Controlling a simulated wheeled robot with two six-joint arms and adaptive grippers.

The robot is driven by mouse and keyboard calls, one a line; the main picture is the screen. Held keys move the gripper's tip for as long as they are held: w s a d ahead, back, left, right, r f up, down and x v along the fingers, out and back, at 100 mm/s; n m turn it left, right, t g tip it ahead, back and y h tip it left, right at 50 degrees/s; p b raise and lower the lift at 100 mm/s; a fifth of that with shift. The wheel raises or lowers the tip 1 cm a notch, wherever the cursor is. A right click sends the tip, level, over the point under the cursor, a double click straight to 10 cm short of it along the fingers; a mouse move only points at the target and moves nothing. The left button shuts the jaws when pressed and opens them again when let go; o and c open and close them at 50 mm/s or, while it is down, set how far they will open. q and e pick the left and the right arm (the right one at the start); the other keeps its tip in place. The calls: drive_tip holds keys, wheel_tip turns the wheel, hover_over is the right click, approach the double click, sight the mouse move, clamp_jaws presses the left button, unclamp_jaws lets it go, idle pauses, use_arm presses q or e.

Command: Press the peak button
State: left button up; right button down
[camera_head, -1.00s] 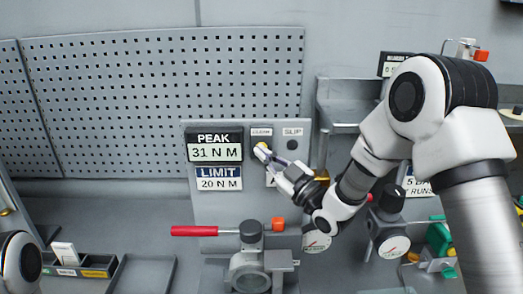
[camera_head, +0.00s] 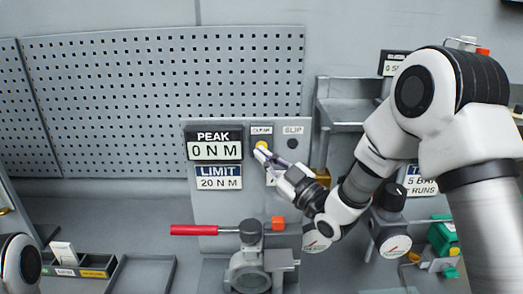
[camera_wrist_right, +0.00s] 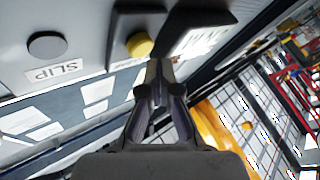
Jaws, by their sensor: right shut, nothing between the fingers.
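The PEAK display (camera_head: 214,150) on the grey panel reads 0 N M. My right gripper (camera_head: 260,154) is shut and empty. Its tips are at the lower edge of the yellow button in the head view and just below it in the wrist view; I cannot tell whether they touch. My left gripper is out of view.
A dark button (camera_head: 292,143) under a SLIP label is right of the yellow one. A LIMIT display (camera_head: 219,178) reads 20 N M. A pegboard (camera_head: 160,90) fills the back left.

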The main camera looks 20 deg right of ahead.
drive_tip(key=s+b, duration=0.1)
drive_tip(key=s, duration=0.1)
drive_tip(key=s+a, duration=0.1)
drive_tip(key=s, duration=0.1)
drive_tip(key=shift+s+a+b, duration=0.15)
drive_tip(key=shift+s+b, duration=0.25)
idle(0.6)
